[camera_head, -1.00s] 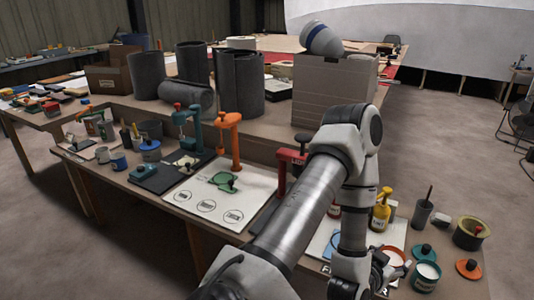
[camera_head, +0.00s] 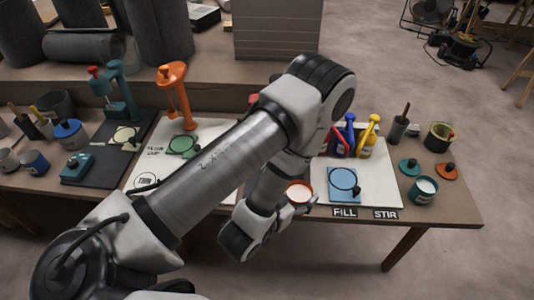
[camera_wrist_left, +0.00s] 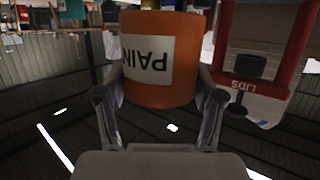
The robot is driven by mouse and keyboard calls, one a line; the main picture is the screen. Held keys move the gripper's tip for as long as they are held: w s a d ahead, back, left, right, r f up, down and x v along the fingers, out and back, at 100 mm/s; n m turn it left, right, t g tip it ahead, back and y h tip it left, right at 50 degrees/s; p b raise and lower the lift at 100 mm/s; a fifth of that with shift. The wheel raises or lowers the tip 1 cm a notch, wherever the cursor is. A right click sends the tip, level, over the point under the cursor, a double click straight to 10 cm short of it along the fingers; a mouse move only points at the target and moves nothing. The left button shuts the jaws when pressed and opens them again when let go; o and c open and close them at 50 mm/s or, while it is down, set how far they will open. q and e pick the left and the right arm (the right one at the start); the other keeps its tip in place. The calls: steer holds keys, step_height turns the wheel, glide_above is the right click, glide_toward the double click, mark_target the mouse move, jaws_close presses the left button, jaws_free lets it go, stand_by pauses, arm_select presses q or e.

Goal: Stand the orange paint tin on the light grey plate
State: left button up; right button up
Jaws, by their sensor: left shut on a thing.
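My left gripper (camera_head: 306,206) is shut on the orange paint tin (camera_head: 297,194), holding it by the side near the front of the table. The tin is open at the top, with pale content inside. In the left wrist view the tin (camera_wrist_left: 170,82) sits between both fingers (camera_wrist_left: 160,108), its white label reading upside down. A small pale plate (camera_head: 125,136), which looks light grey or cream, lies on the dark board under the teal press, far left of the tin. I cannot tell for sure that it is the light grey plate. My right gripper is not in view.
A white board marked FILL and STIR (camera_head: 378,193) carries a blue plate (camera_head: 343,181); red, blue and yellow bottles (camera_head: 366,138) stand behind it. An orange press (camera_head: 176,92) stands by a green plate (camera_head: 183,146). A teal tin (camera_head: 424,188) stands right. A red LIDS stand (camera_wrist_left: 265,55) is close to the tin.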

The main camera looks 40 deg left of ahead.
arm_select(q)
steer(key=w+a+b, duration=0.1)
steer(key=a+b, duration=0.1)
steer(key=w+a+f+b, duration=0.1)
steer(key=a+b, duration=0.1)
steer(key=w+a+b, duration=0.2)
steer(key=shift+a+f, duration=0.2)
steer(key=shift+f, duration=0.05)
steer(key=w+a, duration=0.1)
steer(key=a, duration=0.1)
steer(key=w+a+p, duration=0.1)
steer(key=w+a, duration=0.2)
steer(key=a, duration=0.1)
steer(key=shift+w+a+r, duration=0.1)
steer(key=shift+w+a, duration=0.05)
steer(key=shift+w+a+f, duration=0.15)
steer(key=shift+a+f, duration=0.05)
steer(key=shift+a, duration=0.05)
step_height(320, 180, down, 4)
steer(key=shift+r+b, duration=0.2)
steer(key=shift+b, duration=0.1)
steer(key=shift+r, duration=0.1)
steer(key=o, duration=1.4)
steer(key=shift+c, duration=0.2)
